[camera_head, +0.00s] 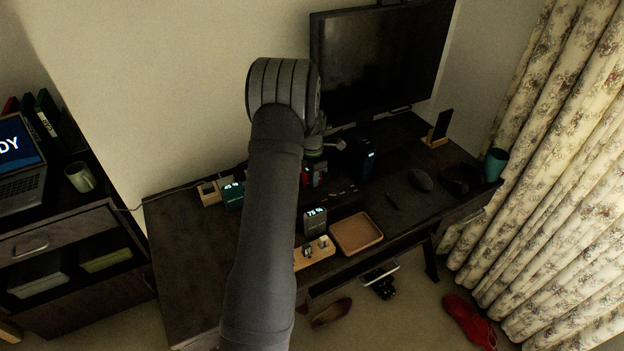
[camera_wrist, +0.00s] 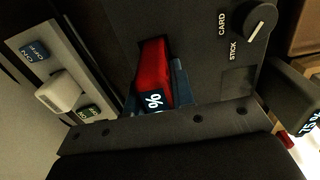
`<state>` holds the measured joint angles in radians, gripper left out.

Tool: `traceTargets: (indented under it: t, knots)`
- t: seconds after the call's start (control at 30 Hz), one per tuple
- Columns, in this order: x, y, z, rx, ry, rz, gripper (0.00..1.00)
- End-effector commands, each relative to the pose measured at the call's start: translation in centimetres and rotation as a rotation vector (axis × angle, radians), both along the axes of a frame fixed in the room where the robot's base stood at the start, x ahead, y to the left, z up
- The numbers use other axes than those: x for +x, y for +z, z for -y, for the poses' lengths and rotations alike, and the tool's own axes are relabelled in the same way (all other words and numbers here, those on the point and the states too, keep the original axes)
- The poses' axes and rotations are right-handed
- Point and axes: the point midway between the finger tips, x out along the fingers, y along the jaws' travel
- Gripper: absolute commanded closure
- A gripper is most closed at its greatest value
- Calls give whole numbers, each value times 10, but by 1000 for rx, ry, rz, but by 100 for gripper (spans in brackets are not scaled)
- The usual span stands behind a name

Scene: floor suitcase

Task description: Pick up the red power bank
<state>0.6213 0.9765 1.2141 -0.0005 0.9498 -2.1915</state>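The red power bank (camera_wrist: 152,68) shows in the wrist view above the middle, with a dark screen carrying a white "%" at its near end. A dark blue part (camera_wrist: 181,84) lies beside it; I cannot tell whether they touch. In the head view a small red patch (camera_head: 308,179), likely the same power bank, shows just right of my arm on the dark desk. My gripper (camera_head: 318,152) is above the desk there, mostly hidden behind my arm. My wrist's dark body fills the bottom of the wrist view. The fingers cannot be made out clearly, nor any hold on the power bank.
A dark unit reading 75 % (camera_head: 315,219) stands near the wooden tray (camera_head: 356,234). A teal unit (camera_head: 232,195) is left of my arm. A dark box (camera_head: 364,160) stands under the monitor (camera_head: 378,62). A CARD/STICK knob (camera_wrist: 261,20) and a button panel (camera_wrist: 62,88) flank the power bank.

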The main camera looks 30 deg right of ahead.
Motion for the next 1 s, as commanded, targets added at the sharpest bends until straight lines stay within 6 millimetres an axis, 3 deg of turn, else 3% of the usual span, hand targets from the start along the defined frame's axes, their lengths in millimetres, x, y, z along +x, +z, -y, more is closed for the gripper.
traceTargets:
  t: [0.43,0.7,1.0]
  knots:
    - [0,6,0,-1,0,2,100]
    - [1,44,1,-2,0,3,100]
    - [-59,81,28,-1,-4,2,100]
